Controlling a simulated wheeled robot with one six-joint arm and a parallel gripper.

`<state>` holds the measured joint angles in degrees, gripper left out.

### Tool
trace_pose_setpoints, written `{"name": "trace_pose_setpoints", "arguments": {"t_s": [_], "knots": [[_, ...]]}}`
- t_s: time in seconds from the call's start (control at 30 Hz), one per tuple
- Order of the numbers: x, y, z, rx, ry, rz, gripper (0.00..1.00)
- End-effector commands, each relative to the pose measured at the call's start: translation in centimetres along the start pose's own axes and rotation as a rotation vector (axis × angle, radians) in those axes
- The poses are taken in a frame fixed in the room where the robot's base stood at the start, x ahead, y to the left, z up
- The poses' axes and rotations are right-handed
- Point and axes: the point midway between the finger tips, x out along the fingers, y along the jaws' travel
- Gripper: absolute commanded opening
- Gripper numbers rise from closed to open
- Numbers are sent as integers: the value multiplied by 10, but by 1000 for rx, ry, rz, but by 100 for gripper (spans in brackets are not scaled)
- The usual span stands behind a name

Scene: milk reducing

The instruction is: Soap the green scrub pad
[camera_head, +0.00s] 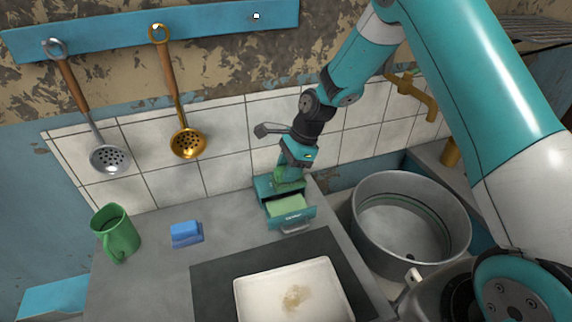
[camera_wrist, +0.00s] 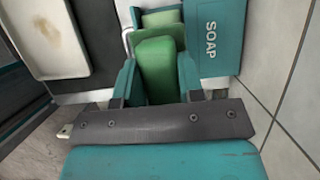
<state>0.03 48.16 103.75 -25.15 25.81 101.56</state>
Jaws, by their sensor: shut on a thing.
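My gripper (camera_head: 288,176) is shut on the green scrub pad (camera_wrist: 157,72), which sits between its two teal fingers in the wrist view. In the head view, part of the pad shows below the gripper, at the back of the soap box. The teal soap box (camera_head: 264,188), marked SOAP in the wrist view (camera_wrist: 216,38), stands against the tiled wall with its drawer (camera_head: 294,219) pulled open. A pale green soap block (camera_head: 287,207) lies in the drawer. The pad is close to the soap; I cannot tell whether they touch.
A blue sponge (camera_head: 186,233) and a green mug (camera_head: 117,233) stand on the counter at left. A white tray with a brown stain (camera_head: 252,295) lies on a dark mat in front. A round metal basin (camera_head: 411,222) is at right. Two skimmers hang on the wall.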

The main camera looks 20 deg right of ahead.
Motion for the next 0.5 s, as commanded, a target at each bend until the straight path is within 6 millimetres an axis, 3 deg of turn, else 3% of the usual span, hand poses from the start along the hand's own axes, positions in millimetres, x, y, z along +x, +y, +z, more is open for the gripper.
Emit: {"name": "trace_pose_setpoints", "arguments": {"t_s": [0.5], "knots": [[4, 0, -2, 0, 0, 0, 17]]}}
